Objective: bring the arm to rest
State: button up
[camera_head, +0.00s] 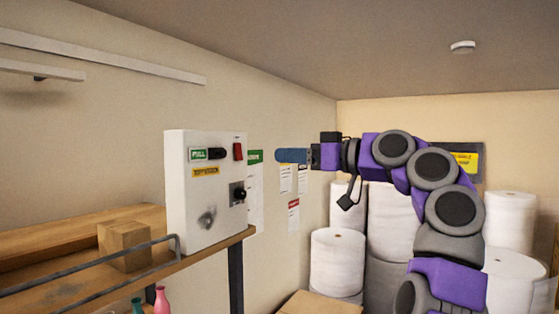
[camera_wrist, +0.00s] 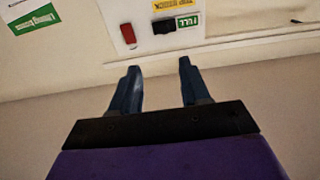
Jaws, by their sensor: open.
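My gripper (camera_head: 278,155) is at the end of my raised purple and grey arm, to the right of a white control box in the head view. In the wrist view its two blue fingers (camera_wrist: 158,80) are apart with nothing between them. The white control box (camera_head: 180,225) stands on a wooden shelf. It bears a green FILL label with a black switch (camera_head: 217,153), a red switch (camera_head: 238,151), a yellow label and a black knob (camera_head: 238,193). In the wrist view the red switch (camera_wrist: 128,34) and black switch (camera_wrist: 164,26) lie beyond the fingertips, apart from them.
The wooden shelf (camera_head: 215,250) with a metal rail (camera_head: 90,270) and a wooden block (camera_head: 124,246) is at left. Large white rolls (camera_head: 336,258) stand behind my arm. A carton (camera_head: 318,304) is at the bottom. Open air lies above my arm.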

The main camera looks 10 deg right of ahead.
jog(key=shift+s, duration=0.1)
dwell(0.3)
jog(key=s+a+f+m+g+h+b, duration=0.2)
jog(key=s+a+f+b, duration=0.15)
jog(key=f, duration=0.85)
jog(key=s+a+f+m+g+h+b, duration=0.2)
jog(key=s+a+f+m+g+b, duration=0.15)
jog(key=f, duration=0.85)
jog(key=s+a+f+m+g+h+b, duration=0.1)
jog(key=s+a+f+m+h+b, duration=0.3)
jog(key=f, duration=0.8)
jog(key=s+d+f+g+h+b, duration=0.2)
jog(key=s+d+f, duration=0.2)
jog(key=s+f, duration=0.6)
jog(key=s+d+f+g+h+b, duration=0.2)
jog(key=s+d+f, duration=0.2)
jog(key=s+f, duration=0.7)
jog(key=s+d+f+g+h+b, duration=0.2)
jog(key=s+d+f, duration=0.3)
jog(key=s+f, duration=0.6)
jog(key=shift+f+m, duration=0.45)
jog(key=shift+f, duration=0.35)
